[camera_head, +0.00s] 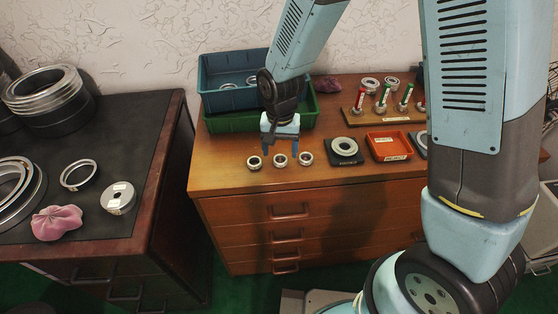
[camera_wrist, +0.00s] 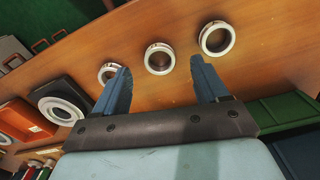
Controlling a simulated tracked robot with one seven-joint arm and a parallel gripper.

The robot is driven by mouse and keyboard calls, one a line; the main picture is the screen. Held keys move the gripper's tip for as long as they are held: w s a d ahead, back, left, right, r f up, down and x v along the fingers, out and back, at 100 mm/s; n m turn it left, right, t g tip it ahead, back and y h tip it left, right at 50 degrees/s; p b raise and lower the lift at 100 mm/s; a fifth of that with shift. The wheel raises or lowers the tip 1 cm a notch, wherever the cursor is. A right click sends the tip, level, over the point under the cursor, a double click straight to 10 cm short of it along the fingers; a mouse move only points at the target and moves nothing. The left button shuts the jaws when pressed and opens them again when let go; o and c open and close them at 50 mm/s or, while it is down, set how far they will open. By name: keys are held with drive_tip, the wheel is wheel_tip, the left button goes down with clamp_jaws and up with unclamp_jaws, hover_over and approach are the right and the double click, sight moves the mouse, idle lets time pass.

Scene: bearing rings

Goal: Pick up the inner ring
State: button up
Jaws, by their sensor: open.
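Three small metal rings lie in a row near the front edge of the wooden desk: a left one (camera_head: 254,166), a middle one (camera_head: 280,165) and a right one (camera_head: 306,163). I cannot tell by looks which is the inner ring. My gripper (camera_head: 281,149) is open and points down above and behind the row, around the middle ring. In the wrist view my gripper (camera_wrist: 162,82) has nothing between its fingers. The middle ring (camera_wrist: 158,71) shows beyond the gap between the fingertips. One finger partly covers another ring (camera_wrist: 104,80), and the third ring (camera_wrist: 217,53) is clear.
A black square holder with a ring (camera_head: 344,157) and a red tray (camera_head: 388,148) stand to the right. Blue (camera_head: 225,100) and green (camera_head: 222,121) bins stand behind, with a wooden peg rack (camera_head: 384,116) at the back right. A dark table (camera_head: 110,160) stands left.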

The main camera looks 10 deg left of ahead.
sight(280, 155)
drive_tip(key=shift+f, duration=1.65)
drive_tip(key=c, duration=1.2)
drive_tip(key=shift+o, duration=0.2)
drive_tip(key=shift+r, duration=0.15)
